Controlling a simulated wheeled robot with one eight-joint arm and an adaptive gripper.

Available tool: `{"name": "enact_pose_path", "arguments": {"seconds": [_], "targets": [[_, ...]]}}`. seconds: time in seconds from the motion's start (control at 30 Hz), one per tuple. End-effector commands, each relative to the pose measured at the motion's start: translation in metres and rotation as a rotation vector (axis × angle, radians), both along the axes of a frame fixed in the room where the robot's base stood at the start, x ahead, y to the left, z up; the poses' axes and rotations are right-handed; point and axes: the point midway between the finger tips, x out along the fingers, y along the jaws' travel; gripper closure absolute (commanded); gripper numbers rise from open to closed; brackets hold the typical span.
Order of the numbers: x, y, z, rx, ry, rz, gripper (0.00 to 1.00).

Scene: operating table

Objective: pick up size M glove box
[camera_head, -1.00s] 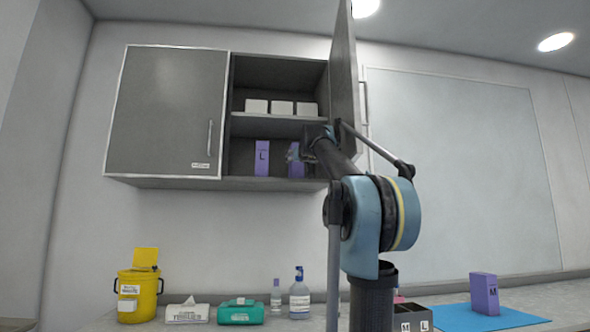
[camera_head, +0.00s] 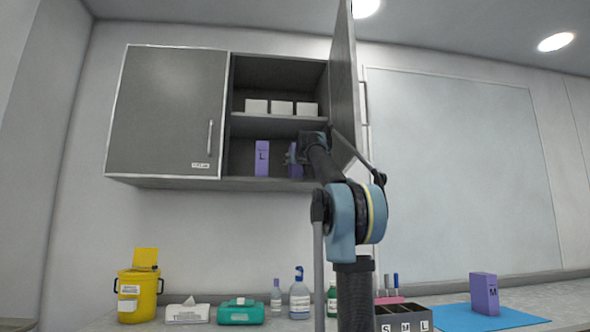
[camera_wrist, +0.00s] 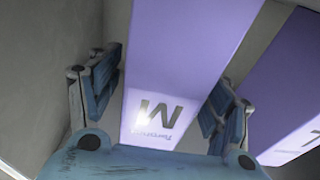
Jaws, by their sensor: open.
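A purple size M glove box (camera_wrist: 175,65) stands in the wrist view between the two blue fingers of my gripper (camera_wrist: 158,95). Its printed M faces my gripper. The fingers are open, one on each side of the box, with a gap visible at the left finger. In the head view my gripper (camera_head: 293,157) reaches into the lower shelf of the open cabinet, and the box (camera_head: 297,165) shows partly behind it. Another purple box, marked M (camera_head: 485,293), stands on a blue mat (camera_head: 455,318) on the counter at the right.
A purple L box (camera_head: 262,158) stands left on the same shelf; a purple box (camera_wrist: 295,85) is right in the wrist view. White boxes (camera_head: 282,108) sit on the shelf above. The open cabinet door (camera_head: 343,85) is close to my arm's right.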

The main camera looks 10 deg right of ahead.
Motion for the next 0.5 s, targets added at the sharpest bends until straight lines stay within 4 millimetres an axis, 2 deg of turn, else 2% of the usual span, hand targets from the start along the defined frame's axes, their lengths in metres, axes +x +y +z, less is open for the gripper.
{"name": "enact_pose_path", "arguments": {"seconds": [0.2, 0.47, 0.5], "targets": [[0.015, 0.0, 0.003, 0.0, 0.0, 0.0, 0.28], [0.017, 0.0, 0.003, 0.0, 0.0, 0.0, 0.28], [0.017, 0.0, 0.003, 0.0, 0.0, 0.0, 0.31]]}}
